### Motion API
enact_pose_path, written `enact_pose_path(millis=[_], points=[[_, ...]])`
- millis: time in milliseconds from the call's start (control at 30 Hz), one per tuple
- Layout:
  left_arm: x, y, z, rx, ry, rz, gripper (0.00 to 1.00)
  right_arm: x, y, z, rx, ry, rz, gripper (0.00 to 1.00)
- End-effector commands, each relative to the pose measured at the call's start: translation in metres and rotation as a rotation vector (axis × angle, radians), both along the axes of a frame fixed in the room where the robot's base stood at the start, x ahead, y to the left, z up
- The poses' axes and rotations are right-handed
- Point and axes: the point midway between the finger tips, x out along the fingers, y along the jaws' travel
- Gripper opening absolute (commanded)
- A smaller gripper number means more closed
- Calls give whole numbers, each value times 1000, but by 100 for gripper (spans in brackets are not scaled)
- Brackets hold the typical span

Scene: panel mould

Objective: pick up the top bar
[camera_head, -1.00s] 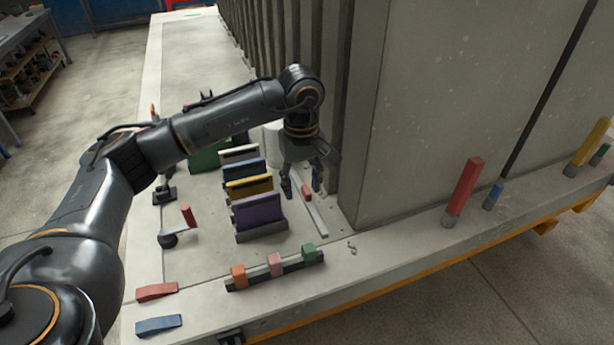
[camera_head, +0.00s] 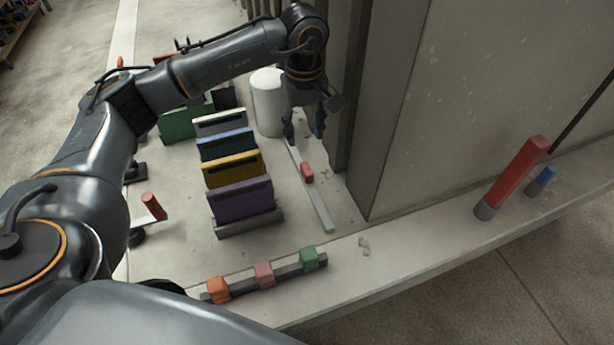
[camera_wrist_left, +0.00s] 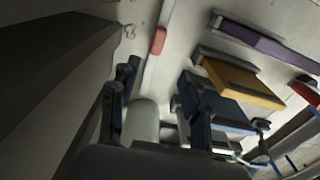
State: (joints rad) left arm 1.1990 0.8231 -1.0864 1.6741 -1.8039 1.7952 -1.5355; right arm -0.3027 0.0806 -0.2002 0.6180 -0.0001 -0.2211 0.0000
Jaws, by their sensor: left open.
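The likely top bar is a long thin pale-grey bar (camera_head: 320,204) lying flat on the slab, with a red grip block (camera_head: 307,172) on it. In the left wrist view the bar (camera_wrist_left: 149,74) and its red block (camera_wrist_left: 158,41) show at upper middle. My left gripper (camera_head: 304,134) is open and points down over the bar's far end, beyond the red block. Its jaws look empty. Its dark fingers also show in the left wrist view (camera_wrist_left: 155,95). The bar's far end is partly hidden by the gripper. My right gripper is not in view.
A rack of upright purple (camera_head: 240,202), yellow (camera_head: 233,170), blue and white plates stands left of the bar. A white cylinder (camera_head: 268,100) is close behind the gripper. A tall grey panel (camera_head: 405,110) rises at right. A rail with coloured blocks (camera_head: 264,274) lies in front.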

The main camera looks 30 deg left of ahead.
Motion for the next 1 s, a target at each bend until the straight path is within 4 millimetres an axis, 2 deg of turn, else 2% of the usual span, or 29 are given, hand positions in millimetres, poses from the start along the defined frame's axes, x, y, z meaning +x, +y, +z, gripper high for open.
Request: enact_pose_path(millis=[33,167,500,833,1000], points=[[0,0,-7,0,0,0,47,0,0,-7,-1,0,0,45],[0,0,-16,1,2,0,47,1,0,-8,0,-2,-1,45],[-1,-1,-76,0,4,1,47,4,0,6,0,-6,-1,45],[-3,-3,-104,1,4,-1,47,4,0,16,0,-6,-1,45],[-6,-8,-130,-1,3,0,47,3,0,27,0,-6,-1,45]])
